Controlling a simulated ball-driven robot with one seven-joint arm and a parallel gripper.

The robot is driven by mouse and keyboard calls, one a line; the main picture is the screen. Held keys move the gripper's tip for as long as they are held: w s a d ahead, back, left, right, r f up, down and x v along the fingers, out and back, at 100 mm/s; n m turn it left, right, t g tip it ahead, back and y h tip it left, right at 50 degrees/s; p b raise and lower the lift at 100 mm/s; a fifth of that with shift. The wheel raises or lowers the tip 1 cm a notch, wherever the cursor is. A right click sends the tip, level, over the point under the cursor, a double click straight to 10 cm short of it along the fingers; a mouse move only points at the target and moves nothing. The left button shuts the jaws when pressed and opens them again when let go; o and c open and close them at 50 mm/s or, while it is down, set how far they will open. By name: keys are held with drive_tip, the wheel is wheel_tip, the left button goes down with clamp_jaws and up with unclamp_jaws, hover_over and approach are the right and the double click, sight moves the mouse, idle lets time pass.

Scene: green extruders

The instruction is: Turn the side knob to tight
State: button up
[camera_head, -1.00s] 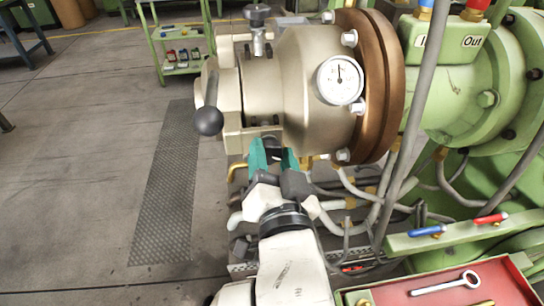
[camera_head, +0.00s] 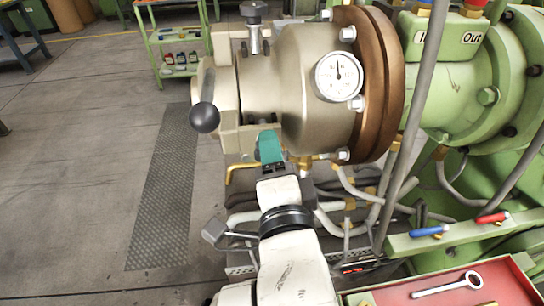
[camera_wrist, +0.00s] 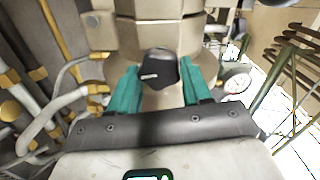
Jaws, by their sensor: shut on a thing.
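The side knob (camera_wrist: 160,70) is dark with a short white mark. In the wrist view it sits between the two teal fingers of my gripper (camera_wrist: 160,84), which is shut on it. In the head view my gripper (camera_head: 269,146) is below the beige extruder head (camera_head: 302,75), seen edge-on with one teal finger showing, and the side knob is hidden there. Any tight or loose markings are not readable.
A lever with a black ball (camera_head: 205,118) sticks out left of my gripper. A dark top knob (camera_head: 254,12), a pressure gauge (camera_head: 339,76) and a brown flange (camera_head: 375,85) are nearby. Hoses and pipes (camera_head: 345,180) crowd beneath. A red tray (camera_head: 440,290) holds a wrench.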

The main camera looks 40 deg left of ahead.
drive_tip(key=shift+f+m, duration=0.1)
drive_tip(key=shift+m, duration=0.8)
drive_tip(key=o, duration=1.1)
drive_tip(key=shift+c, duration=0.2)
drive_tip(key=v, duration=1.1)
drive_tip(key=shift+b, duration=0.4)
drive_tip(key=shift+w, duration=0.1)
